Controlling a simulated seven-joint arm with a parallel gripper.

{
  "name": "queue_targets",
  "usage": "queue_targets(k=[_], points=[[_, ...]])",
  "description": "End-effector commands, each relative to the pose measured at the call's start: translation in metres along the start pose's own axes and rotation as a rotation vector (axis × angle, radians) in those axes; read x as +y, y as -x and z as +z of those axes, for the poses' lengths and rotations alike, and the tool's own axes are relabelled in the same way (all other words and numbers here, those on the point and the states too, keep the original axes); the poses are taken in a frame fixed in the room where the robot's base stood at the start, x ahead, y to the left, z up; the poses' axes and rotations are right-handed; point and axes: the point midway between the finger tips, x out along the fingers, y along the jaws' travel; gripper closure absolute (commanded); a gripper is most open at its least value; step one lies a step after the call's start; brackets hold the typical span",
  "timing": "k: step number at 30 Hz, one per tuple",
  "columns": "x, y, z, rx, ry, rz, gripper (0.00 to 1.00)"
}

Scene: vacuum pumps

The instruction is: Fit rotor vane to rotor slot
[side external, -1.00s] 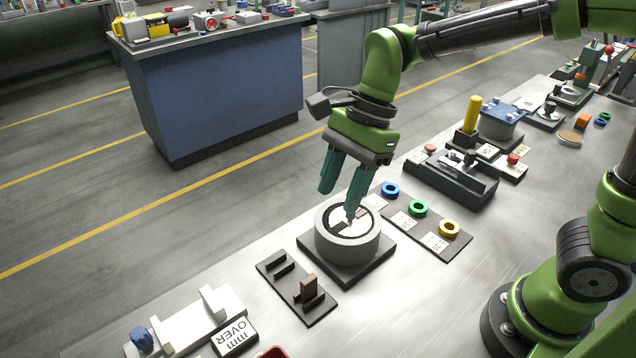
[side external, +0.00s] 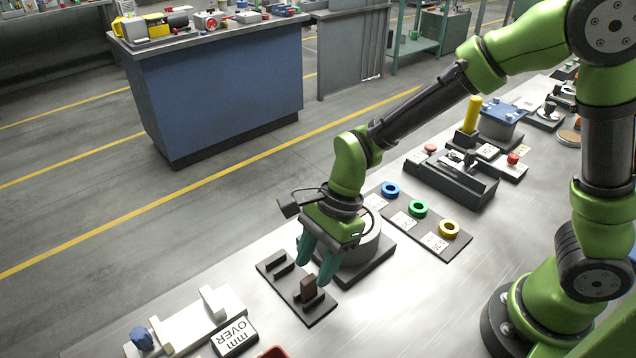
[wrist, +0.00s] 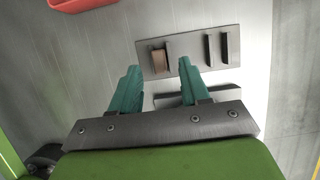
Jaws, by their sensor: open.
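A brown rotor vane (side external: 309,287) stands upright in the near holder of a dark rack plate (side external: 321,311). It also shows in the wrist view (wrist: 158,59), between and beyond my fingertips. My gripper (side external: 314,272) points down above the rack, close to the vane, its teal fingers apart and empty. In the wrist view my gripper (wrist: 159,66) is open, with a finger toward each side of the vane; I cannot tell any contact. The round grey pump housing (side external: 370,247) stands behind my gripper; its rotor and slot are hidden.
The rack's other holder (side external: 277,263) looks empty. Coloured rings, such as the green one (side external: 418,208), sit behind the pump. A red tray edge (wrist: 82,3) shows in the wrist view.

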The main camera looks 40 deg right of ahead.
Motion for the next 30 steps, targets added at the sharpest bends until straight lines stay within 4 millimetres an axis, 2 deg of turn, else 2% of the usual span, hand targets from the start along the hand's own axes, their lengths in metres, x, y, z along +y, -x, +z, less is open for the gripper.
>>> queue_targets(k=[3, 6, 14, 23, 30], points=[[0.002, -0.019, 0.0, 0.002, 0.0, 0.004, 0.54], [0.001, -0.027, 0.0, 0.001, 0.001, 0.002, 0.54], [0.001, -0.029, 0.001, 0.0, 0.001, -0.001, 0.54], [0.001, -0.028, 0.001, 0.0, 0.001, -0.001, 1.0], [0.001, -0.028, 0.001, 0.0, 0.001, -0.001, 1.0]])
